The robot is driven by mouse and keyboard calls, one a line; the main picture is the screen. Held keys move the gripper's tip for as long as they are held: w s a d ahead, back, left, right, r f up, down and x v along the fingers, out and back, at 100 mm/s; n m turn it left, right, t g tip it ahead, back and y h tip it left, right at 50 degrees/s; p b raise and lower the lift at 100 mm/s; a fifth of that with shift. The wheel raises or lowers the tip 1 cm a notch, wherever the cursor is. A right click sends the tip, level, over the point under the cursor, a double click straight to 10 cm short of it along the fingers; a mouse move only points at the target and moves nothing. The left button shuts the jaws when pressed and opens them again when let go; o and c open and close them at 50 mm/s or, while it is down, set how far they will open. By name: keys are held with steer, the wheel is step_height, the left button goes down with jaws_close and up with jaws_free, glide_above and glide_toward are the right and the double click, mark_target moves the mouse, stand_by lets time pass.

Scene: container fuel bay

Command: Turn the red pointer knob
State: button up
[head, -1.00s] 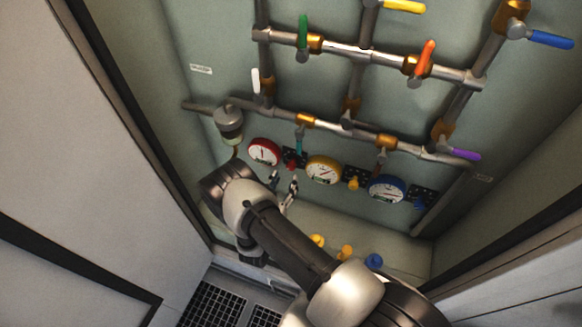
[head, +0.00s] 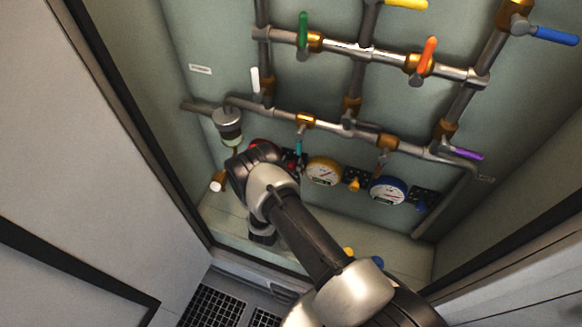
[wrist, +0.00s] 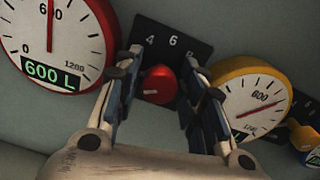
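The red pointer knob (wrist: 160,85) sits on a black plate (wrist: 172,42) marked with numbers, of which 4 and 6 are readable. A faint pale line shows on the knob's face, towards its left. My gripper (wrist: 162,65) is open, with one finger left of the knob and one right of it. A gap shows between the knob and each finger, and I cannot tell how near the tips are to the plate. In the head view the red knob (head: 291,165) shows only in part beside my wrist, and my fingers are mostly hidden there.
A red-rimmed gauge (wrist: 55,40) reading 600 L is left of the knob. A yellow gauge (wrist: 245,95) is close at the right finger. A blue gauge (head: 387,190), yellow knob (head: 354,184) and blue knob (head: 421,205) are farther right. Pipes with coloured valve handles run above.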

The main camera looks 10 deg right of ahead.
steer(key=c, duration=0.7)
steer(key=shift+m, duration=0.4)
steer(key=m+b, duration=0.2)
steer(key=m, duration=0.2)
steer(key=shift+m, duration=0.4)
steer(key=m+b, duration=0.1)
steer(key=m, duration=0.4)
steer(key=shift+f+b, duration=0.1)
steer(key=shift+b, duration=0.3)
steer(key=m+b, duration=0.1)
steer(key=m, duration=0.6)
steer(key=shift+h+b, duration=0.3)
steer(key=shift+b, duration=0.1)
steer(key=m+b, duration=0.1)
steer(key=m, duration=0.5)
steer(key=shift+m+b, duration=0.3)
steer(key=shift+b, duration=0.05)
